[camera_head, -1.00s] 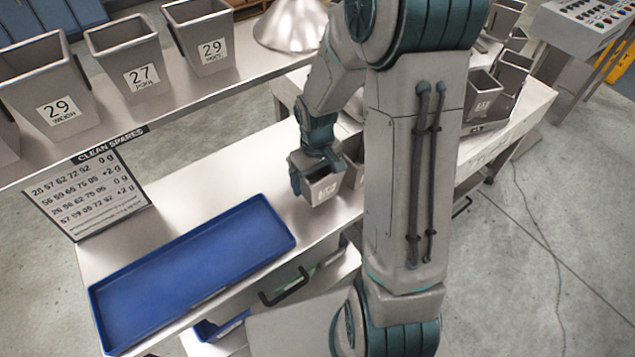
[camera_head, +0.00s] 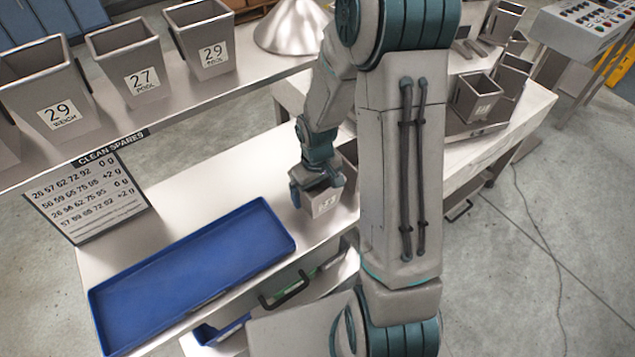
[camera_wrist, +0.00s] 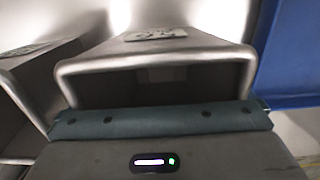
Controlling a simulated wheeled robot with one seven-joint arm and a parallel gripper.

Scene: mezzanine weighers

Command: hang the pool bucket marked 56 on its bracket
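A grey metal bucket (camera_head: 325,204) with a white label is at the right end of the steel bench. Its number is too small and blurred to read. My gripper (camera_head: 318,182) is over it with its fingers at the bucket's sides, and seems shut on it. In the wrist view the bucket's rim and mouth (camera_wrist: 160,75) lie right in front of the gripper body, with the label plate beyond. The fingertips are hidden there. I cannot tell whether the bucket's base touches the bench. No bracket is clearly visible.
Another bucket (camera_wrist: 30,95) stands close beside the held one. A blue tray (camera_head: 190,275) lies on the bench by a CLEAN SPARES sign (camera_head: 88,195). Buckets marked 29 (camera_head: 60,112), 27 (camera_head: 140,84) and 29 (camera_head: 212,58) stand on the upper shelf. More buckets (camera_head: 478,97) stand right.

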